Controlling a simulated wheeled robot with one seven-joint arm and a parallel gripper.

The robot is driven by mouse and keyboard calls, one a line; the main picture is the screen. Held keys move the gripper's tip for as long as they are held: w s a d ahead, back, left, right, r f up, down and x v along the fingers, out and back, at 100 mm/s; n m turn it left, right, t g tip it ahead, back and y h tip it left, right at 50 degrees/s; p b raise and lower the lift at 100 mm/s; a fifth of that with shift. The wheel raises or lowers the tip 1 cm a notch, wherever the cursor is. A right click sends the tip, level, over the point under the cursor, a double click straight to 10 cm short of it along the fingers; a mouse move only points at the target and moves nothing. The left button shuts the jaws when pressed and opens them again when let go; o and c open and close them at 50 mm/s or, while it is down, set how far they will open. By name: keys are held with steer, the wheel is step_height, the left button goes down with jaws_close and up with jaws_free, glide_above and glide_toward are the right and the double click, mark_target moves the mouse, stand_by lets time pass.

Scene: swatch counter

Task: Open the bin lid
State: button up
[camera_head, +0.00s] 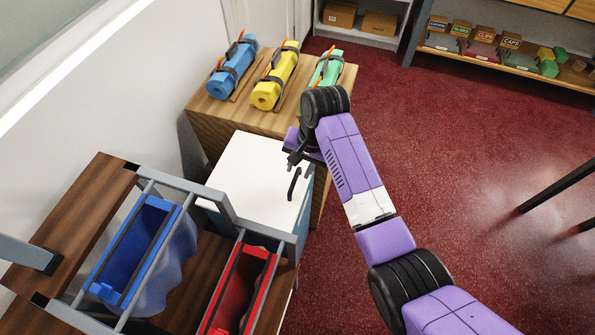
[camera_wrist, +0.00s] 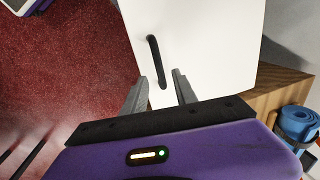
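The bin lid (camera_head: 258,170) is a flat white panel with a black bar handle (camera_head: 294,184), lying closed on a box with a blue side. In the wrist view the lid (camera_wrist: 205,35) fills the upper middle, and the handle (camera_wrist: 155,60) runs lengthwise near its left edge. My gripper (camera_head: 298,164) is above the lid, close to the handle. In the wrist view my gripper (camera_wrist: 161,84) has its two fingers spread apart, with the near end of the handle showing between the fingertips. I cannot tell whether the fingers touch it.
A wooden counter (camera_head: 210,125) with blue, yellow and green rolls stands behind the bin. A frame with a blue bin (camera_head: 133,245) and a red bin (camera_head: 240,285) stands at the front left. A wall is at left. Red floor (camera_head: 450,180) is open at right.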

mark_target(296, 176)
steer(key=shift+w+a+f, duration=0.1)
steer(key=shift+a+f, duration=0.05)
steer(key=shift+f, duration=0.65)
steer(key=shift+a+f, duration=0.15)
steer(key=shift+f, duration=0.6)
steer(key=shift+c, duration=0.2)
jaws_close()
